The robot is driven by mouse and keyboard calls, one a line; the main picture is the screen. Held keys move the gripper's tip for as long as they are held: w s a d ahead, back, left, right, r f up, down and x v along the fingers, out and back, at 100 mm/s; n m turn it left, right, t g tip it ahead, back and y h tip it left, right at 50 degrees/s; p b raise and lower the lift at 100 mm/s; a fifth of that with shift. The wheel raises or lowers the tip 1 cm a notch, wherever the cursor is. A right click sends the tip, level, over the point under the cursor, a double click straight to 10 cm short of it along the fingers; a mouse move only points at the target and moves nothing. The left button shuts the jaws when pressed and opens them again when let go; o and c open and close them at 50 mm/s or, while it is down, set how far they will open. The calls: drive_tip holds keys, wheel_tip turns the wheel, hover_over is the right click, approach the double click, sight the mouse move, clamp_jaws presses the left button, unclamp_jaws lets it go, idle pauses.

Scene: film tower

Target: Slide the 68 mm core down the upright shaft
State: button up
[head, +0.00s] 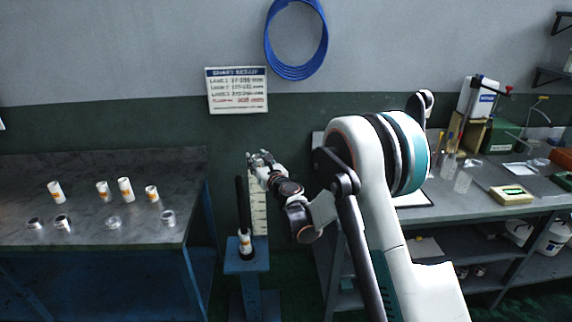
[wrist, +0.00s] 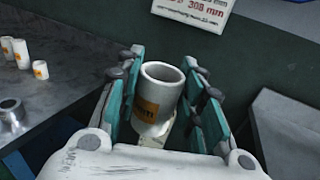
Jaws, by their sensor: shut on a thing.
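A white hollow core (wrist: 158,97) with an orange label is held upright or slightly tilted between the teal finger pads of my gripper (wrist: 163,100) in the wrist view. The label's writing is too blurred to read. In the head view my gripper (head: 262,160) is beside and slightly above the top of the dark upright shaft (head: 240,203); the held core is hard to make out there. The shaft cannot be seen through the core's open top. Another white core with an orange band (head: 245,243) sits around the shaft's foot on a blue stand (head: 238,266).
A pale marked scale (head: 259,212) stands right behind the shaft. Several white cores and grey rings stand on the left bench (head: 150,165). The right bench (head: 480,205) holds bottles and boxes. A sign (head: 237,90) and blue hose (head: 296,72) are on the wall.

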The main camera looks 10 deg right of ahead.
drive_tip(key=n+g+y+p, duration=0.1)
drive_tip(key=y, duration=0.1)
hover_over(244, 221)
drive_tip(key=w, duration=0.1)
drive_tip(key=shift+w+a, duration=0.15)
drive_tip(key=shift+a, duration=0.1)
wheel_tip(244, 221, down, 6)
drive_tip(key=shift+f+b, duration=0.15)
drive_tip(key=shift+b, duration=0.9)
drive_tip(key=shift+f+b, duration=4.2)
drive_tip(key=shift+f, duration=7.5)
drive_tip(key=o, duration=1.1)
drive_tip(key=v, duration=1.2)
drive_tip(key=shift+d, duration=0.1)
